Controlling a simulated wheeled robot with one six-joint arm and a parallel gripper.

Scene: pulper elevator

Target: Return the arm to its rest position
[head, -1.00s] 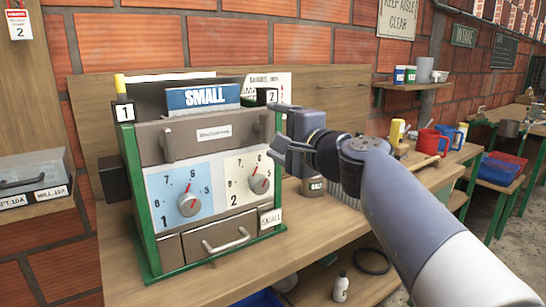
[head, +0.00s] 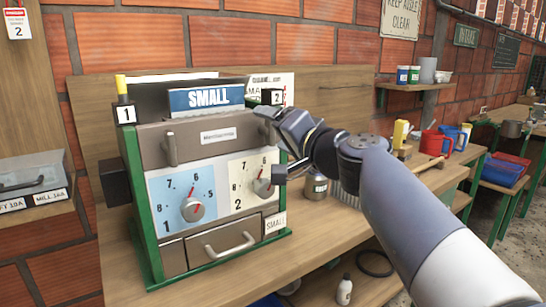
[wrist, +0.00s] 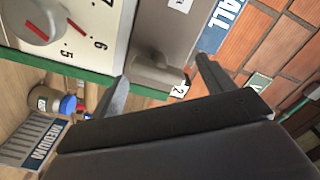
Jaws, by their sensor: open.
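My arm (head: 415,215) reaches in from the lower right of the head view. My gripper (head: 272,146) is at the right edge of the grey machine (head: 218,150), its two fingers spread apart, with nothing visible between them. In the wrist view my gripper (wrist: 162,82) also shows open and empty, with the machine's green edge and a grey handle beyond the fingers. In the head view one finger overlaps the right side of dial 2 (head: 262,187). Whether it touches the machine I cannot tell. Dial 1 (head: 192,209) is in plain view.
The wooden bench (head: 330,215) carries the machine and a small jar (head: 316,187) behind my arm. A blue SMALL sign (head: 206,97) stands on top. Red and blue mugs (head: 430,143) are to the right. A brick wall is behind.

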